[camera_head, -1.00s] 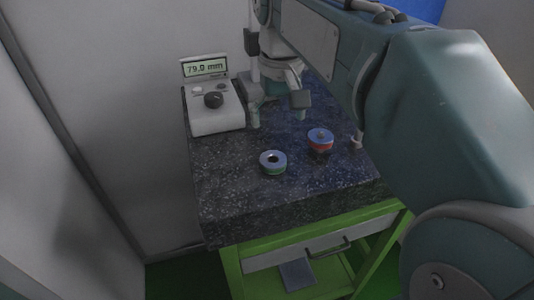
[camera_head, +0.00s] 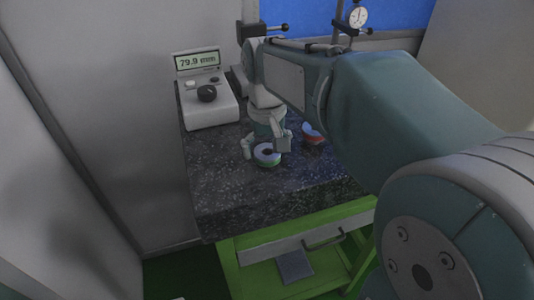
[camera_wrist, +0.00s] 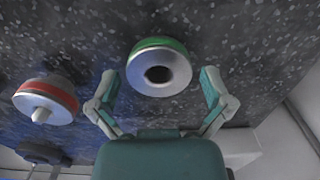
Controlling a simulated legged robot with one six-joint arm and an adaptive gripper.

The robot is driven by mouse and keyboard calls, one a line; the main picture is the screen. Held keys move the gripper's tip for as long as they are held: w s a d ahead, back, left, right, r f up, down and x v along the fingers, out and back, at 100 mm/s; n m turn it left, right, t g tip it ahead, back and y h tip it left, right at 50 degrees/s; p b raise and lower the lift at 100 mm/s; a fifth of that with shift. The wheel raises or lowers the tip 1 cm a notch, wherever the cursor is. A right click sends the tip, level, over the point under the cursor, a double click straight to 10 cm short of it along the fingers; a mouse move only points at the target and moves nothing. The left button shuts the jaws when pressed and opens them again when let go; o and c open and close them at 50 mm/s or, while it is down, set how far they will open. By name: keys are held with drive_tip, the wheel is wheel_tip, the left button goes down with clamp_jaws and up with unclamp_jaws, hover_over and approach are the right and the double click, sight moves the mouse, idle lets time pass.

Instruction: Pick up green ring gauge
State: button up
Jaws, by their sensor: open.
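The green ring gauge (camera_head: 267,155) lies flat on the dark speckled stone slab. It is a metal ring with a green band and a dark centre hole, and it shows whole in the wrist view (camera_wrist: 159,68). My gripper (camera_head: 264,149) is open just behind and over the ring in the head view, partly hiding its rear. In the wrist view my gripper's two fingers (camera_wrist: 160,92) stand apart, one on each side of the ring, with gaps visible between fingers and ring. Nothing is held.
A red-banded gauge (camera_wrist: 46,100) with a central knob sits close by; my arm partly hides it in the head view (camera_head: 312,133). A measuring device with display (camera_head: 207,91) stands at the slab's back left. A dial indicator (camera_head: 356,18) stands behind. The stone slab's (camera_head: 225,190) front left is clear.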

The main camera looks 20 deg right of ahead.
drive_tip(key=c, duration=1.2)
